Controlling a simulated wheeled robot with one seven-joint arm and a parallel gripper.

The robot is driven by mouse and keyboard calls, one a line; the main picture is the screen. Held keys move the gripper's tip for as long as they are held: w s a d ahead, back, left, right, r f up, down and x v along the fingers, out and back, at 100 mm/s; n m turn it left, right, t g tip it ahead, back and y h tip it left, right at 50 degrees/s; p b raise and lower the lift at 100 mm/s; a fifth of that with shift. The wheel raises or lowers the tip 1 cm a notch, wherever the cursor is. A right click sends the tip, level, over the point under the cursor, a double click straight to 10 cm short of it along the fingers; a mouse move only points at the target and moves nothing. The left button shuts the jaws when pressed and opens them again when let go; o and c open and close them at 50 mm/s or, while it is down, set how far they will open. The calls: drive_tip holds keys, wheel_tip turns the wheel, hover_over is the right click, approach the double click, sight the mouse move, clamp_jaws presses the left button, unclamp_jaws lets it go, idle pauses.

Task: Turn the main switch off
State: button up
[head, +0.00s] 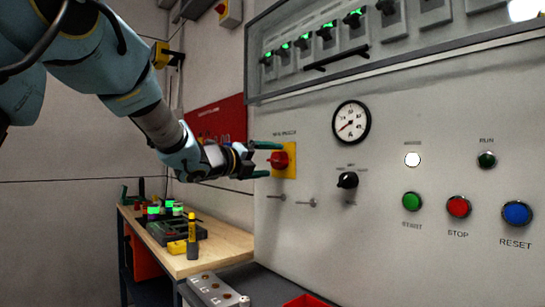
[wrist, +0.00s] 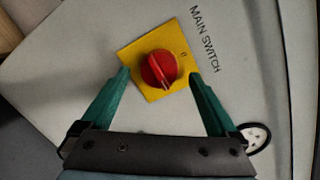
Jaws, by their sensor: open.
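The main switch is a red rotary knob (head: 280,160) on a yellow square plate (head: 289,172) on the grey panel. In the wrist view the red knob (wrist: 158,69) sits on the yellow plate (wrist: 135,58), with the label "MAIN SWITCH" beside it. A "0" mark shows on the plate, and the knob's ridge does not point at it. My gripper (head: 266,160) is in front of the switch. In the wrist view my gripper (wrist: 158,74) is open, with one green finger on each side of the knob; I see no finger touching the knob.
A black selector knob (head: 347,180), a gauge (head: 351,122), and green start (head: 412,201), red stop (head: 458,207) and blue reset (head: 517,213) buttons are on the panel to the right. A workbench (head: 225,243) with tools stands at lower left. Breakers (head: 326,32) sit above behind a frame.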

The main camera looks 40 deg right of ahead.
drive_tip(key=shift+w+d, duration=0.1)
drive_tip(key=shift+d, duration=0.85)
drive_tip(key=c, duration=1.4)
